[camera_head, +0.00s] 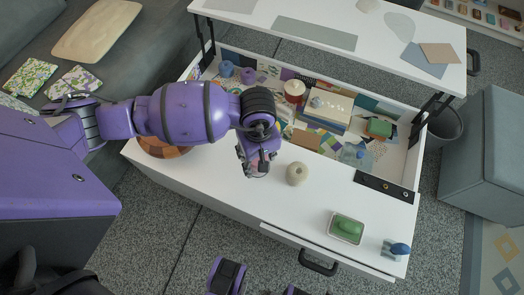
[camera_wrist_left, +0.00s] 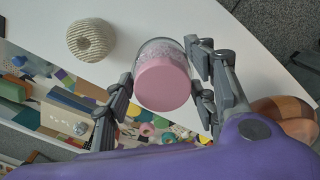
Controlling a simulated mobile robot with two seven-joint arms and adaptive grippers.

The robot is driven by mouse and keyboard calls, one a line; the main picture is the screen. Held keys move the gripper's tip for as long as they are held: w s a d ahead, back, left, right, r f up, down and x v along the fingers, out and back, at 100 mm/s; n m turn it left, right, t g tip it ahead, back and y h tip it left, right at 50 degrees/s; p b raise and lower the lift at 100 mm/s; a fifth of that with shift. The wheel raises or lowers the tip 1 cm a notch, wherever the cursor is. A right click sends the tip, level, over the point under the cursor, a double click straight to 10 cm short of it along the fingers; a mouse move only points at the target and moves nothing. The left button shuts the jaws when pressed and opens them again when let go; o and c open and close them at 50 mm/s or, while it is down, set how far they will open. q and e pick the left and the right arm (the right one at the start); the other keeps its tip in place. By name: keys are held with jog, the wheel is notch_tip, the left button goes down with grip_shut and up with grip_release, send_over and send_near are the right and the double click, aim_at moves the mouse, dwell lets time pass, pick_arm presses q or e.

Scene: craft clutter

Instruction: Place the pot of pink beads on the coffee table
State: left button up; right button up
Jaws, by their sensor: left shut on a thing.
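The pot of pink beads (camera_wrist_left: 162,84) is clear with a pink end facing the camera in the left wrist view. My left gripper (camera_head: 258,166) is shut on it, with a finger on each side. In the head view the gripper mostly hides the pot. The coffee table (camera_head: 225,190) is white, with a raised top and an open compartment. The gripper and pot are over its front surface, left of the ball of twine. Whether the pot touches the table I cannot tell.
The beige ball of twine (camera_head: 297,174) stands right of the gripper. A wooden bowl (camera_head: 162,147) lies partly under my left arm. A green item in a dish (camera_head: 345,228) and a blue item (camera_head: 399,249) sit at the right. The compartment (camera_head: 345,150) is cluttered; the front surface has free room.

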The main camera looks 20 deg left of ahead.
pick_arm(q)
jog(key=w+f, duration=0.4)
jog(key=w+a+f+b, duration=0.1)
jog(key=w+f, duration=0.1)
jog(key=shift+a+f, duration=0.1)
jog(key=shift+f, duration=0.1)
jog(key=shift+w+f+b, duration=0.1)
jog(key=shift+f+b, duration=0.2)
jog(key=shift+f, duration=1.25)
jog(key=shift+f, duration=0.1)
jog(key=o, duration=1.2)
notch_tip(320, 180, up, 12)
jog(key=p, duration=0.1)
jog(key=shift+p, duration=0.3)
